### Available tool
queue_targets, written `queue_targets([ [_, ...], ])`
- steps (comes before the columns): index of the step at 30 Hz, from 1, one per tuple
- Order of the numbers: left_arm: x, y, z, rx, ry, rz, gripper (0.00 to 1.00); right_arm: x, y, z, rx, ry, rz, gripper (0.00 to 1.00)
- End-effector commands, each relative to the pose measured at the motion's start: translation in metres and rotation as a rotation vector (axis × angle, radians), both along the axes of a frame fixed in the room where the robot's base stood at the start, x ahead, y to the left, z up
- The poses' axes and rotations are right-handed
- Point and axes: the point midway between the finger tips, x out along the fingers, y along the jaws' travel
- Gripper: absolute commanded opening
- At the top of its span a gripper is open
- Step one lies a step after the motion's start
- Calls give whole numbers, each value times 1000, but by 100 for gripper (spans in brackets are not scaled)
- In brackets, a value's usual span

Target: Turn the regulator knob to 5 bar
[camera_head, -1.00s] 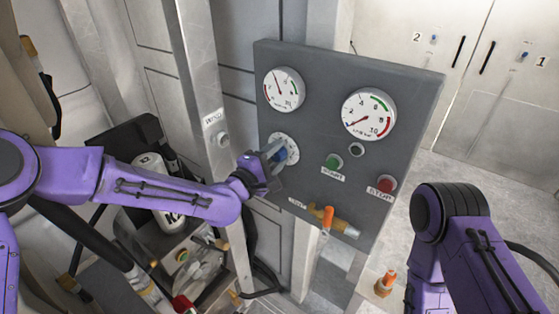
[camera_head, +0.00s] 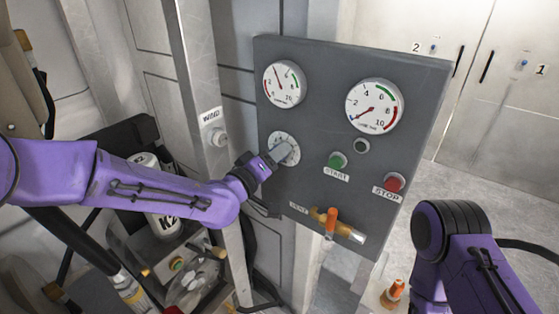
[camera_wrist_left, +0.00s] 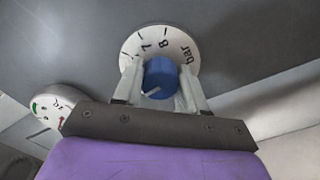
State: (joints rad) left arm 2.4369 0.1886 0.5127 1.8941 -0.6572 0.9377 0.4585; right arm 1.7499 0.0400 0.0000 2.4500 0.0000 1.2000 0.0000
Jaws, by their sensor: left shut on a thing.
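The regulator knob (camera_wrist_left: 160,77) is blue and sits on a white round dial (camera_wrist_left: 142,38) reading 7, 8 and bar in the left wrist view. A pale pointer mark shows on the knob. My left gripper (camera_wrist_left: 160,85) is shut on the knob, one finger on each side. In the head view the left gripper (camera_head: 278,154) reaches the dial (camera_head: 281,136) and hides the knob. The upper left gauge (camera_head: 285,85) has its needle pointing up and slightly left. My right gripper is out of view; only part of its purple arm shows at lower right.
The grey panel (camera_head: 330,115) also bears a larger gauge (camera_head: 375,105), a green START button (camera_head: 337,160), a red STOP button (camera_head: 394,183) and an orange-handled valve (camera_head: 331,222). Open floor lies to the right.

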Motion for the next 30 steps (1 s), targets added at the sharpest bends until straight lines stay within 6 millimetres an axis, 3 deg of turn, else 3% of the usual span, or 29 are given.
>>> queue_targets([
  [1, -2, 0, -9, 41, -13, -3, 11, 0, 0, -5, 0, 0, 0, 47],
  [15, -2, 0, -8, 290, -194, -5, 11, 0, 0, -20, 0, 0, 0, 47],
  [30, -2, 0, -6, 352, -239, -6, 11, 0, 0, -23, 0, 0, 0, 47],
])
